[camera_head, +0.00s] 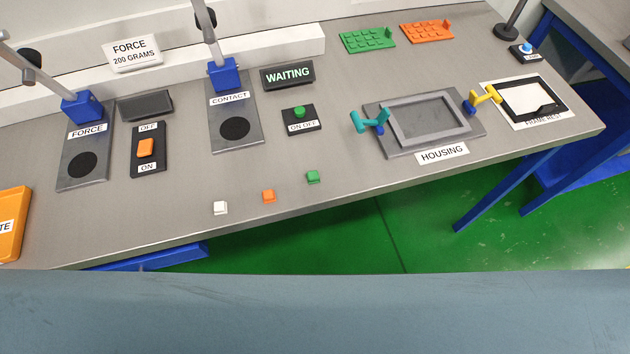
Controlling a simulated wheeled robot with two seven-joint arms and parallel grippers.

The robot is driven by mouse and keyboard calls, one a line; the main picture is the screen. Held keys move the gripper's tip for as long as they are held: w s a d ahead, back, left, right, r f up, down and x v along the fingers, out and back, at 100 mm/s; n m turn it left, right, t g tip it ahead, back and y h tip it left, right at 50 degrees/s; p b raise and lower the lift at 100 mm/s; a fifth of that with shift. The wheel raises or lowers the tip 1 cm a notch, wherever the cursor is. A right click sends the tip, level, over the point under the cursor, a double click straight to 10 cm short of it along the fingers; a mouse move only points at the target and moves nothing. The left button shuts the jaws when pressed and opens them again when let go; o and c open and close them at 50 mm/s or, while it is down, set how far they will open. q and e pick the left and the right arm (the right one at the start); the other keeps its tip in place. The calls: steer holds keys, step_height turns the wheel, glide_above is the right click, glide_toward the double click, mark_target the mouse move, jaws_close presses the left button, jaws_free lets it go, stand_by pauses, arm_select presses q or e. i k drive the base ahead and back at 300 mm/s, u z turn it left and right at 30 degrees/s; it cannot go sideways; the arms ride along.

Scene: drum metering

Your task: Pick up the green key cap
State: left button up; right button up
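The green key cap (313,177) is a small cube lying on the grey bench (350,184) near its front edge. An orange key cap (268,196) lies to its left, and a white key cap (220,208) lies further left. The three are apart from each other in a slanting row. Nothing covers the green cap. Neither of my grippers shows in the head view.
The FORCE station (84,160) and CONTACT station (235,127) stand behind at left. The HOUSING fixture (396,145) with teal and yellow clamps is to the right. Bench around the caps is clear.

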mark_target(312, 177)
steer(key=z, duration=1)
steer(key=k, duration=1.1)
steer(key=u, duration=1.4)
steer(key=i, duration=0.5)
steer(key=z, duration=0.05)
